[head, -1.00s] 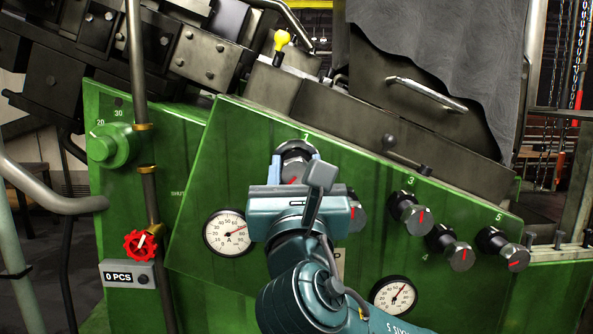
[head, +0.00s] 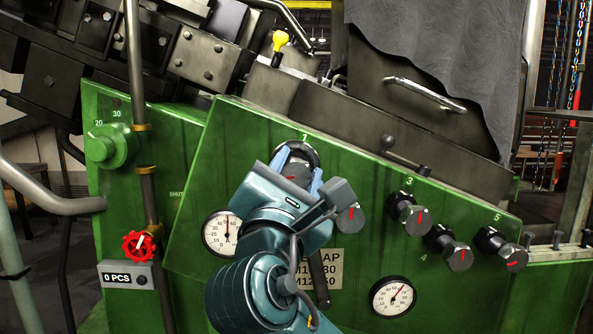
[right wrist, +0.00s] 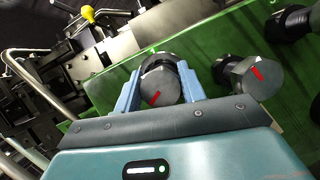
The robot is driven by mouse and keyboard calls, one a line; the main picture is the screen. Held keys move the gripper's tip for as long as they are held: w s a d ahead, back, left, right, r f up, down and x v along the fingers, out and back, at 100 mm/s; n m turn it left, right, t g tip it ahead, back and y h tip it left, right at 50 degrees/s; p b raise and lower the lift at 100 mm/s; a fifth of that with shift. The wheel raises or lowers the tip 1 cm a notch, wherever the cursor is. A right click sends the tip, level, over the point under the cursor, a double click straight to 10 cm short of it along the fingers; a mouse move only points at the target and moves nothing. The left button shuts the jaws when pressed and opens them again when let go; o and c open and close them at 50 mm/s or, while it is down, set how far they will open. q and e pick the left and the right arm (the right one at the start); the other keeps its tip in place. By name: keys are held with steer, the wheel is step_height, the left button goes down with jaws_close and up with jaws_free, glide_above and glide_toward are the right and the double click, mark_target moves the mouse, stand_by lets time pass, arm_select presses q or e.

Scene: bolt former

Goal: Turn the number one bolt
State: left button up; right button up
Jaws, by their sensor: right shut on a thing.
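The number one bolt (head: 297,170) is a dark hex-headed knob with a red mark, under the label 1 on the sloping green panel (head: 250,130). My right gripper (head: 295,175) is shut on it, one blue finger on each side of the head. In the right wrist view, the bolt (right wrist: 160,85) sits between the fingers (right wrist: 160,92), its red mark slanting. The gripper is rolled clockwise in the head view and hides part of the bolt. My left gripper is in neither view.
Other bolts (head: 409,213) with red marks stick out to the right; one partly hidden bolt (head: 350,217) is close beside my gripper. Two gauges (head: 220,233) (head: 393,297), a red valve wheel (head: 139,244) and a counter box (head: 126,275) are on the machine.

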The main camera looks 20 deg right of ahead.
steer(key=shift+m, duration=0.4)
steer(key=o, duration=1)
arm_select(q)
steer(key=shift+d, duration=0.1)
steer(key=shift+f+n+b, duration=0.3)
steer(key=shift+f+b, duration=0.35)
steer(key=shift+b, duration=0.55)
arm_select(e)
steer(key=v, duration=1.3)
steer(key=shift+a, duration=0.15)
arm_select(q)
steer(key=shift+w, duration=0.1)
